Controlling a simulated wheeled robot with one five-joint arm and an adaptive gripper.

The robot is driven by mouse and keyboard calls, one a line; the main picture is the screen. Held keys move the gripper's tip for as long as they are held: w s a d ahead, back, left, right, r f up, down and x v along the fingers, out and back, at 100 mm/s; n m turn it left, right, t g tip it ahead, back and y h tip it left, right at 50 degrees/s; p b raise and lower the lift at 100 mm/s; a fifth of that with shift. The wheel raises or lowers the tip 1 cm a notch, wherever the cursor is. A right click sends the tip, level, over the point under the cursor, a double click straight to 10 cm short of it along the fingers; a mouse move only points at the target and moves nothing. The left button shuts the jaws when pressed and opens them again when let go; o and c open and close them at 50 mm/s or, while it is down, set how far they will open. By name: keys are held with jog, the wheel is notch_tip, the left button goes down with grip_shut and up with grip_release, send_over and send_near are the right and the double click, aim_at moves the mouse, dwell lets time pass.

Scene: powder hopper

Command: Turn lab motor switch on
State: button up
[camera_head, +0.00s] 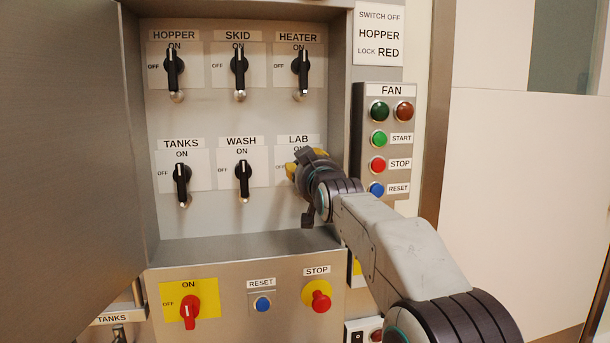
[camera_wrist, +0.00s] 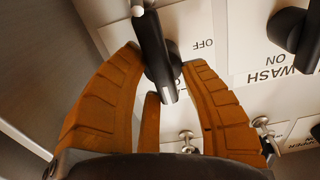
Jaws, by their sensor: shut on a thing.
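The lab switch is hidden behind my gripper (camera_head: 306,161) in the head view, under the LAB label (camera_head: 298,139) at the lower right of the panel. In the wrist view, which is upside down, its black handle (camera_wrist: 154,45) stands between the orange fingers of my gripper (camera_wrist: 163,62). The fingers are closed on it from both sides. The handle is slightly tilted in that picture, with its white-marked end at the bottom. The OFF mark (camera_wrist: 203,43) shows to its right; the ON mark is hidden there.
The wash switch (camera_head: 243,178) is the close neighbour on the left, with the tanks switch (camera_head: 181,182) beyond. The heater switch (camera_head: 302,72) is above. A fan button box (camera_head: 390,147) stands right of the recess. The open cabinet door (camera_head: 65,150) fills the left.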

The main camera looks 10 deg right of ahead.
jog(key=shift+r, duration=0.2)
jog(key=o, duration=0.9)
jog(key=shift+f, duration=0.1)
jog(key=s, duration=1.2)
